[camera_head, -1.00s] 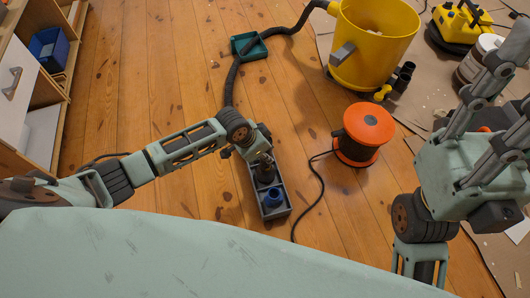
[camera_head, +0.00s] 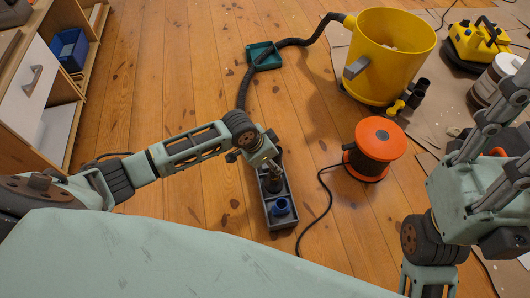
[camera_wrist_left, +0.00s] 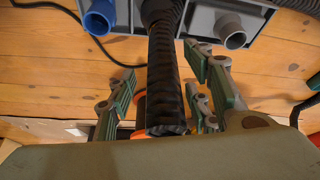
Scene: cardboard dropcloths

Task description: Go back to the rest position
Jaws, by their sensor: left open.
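My left gripper (camera_head: 272,177) comes in from the left in the head view and is over the grey crate (camera_head: 283,223) on the floor. In the left wrist view its green-padded fingers (camera_wrist_left: 168,76) stand apart, open, on both sides of a black ribbed tube (camera_wrist_left: 163,50). I cannot tell whether they touch it. A blue round fitting (camera_head: 280,206) sits in the crate's near end. It also shows in the left wrist view (camera_wrist_left: 98,20). My right gripper (camera_head: 508,100) is at the right edge of the head view, partly cut off, and its opening is unclear.
An orange cable reel (camera_head: 378,138) stands right of the crate, its black cable on the floor. A cabinet (camera_head: 28,90) stands left. Open planks lie between.

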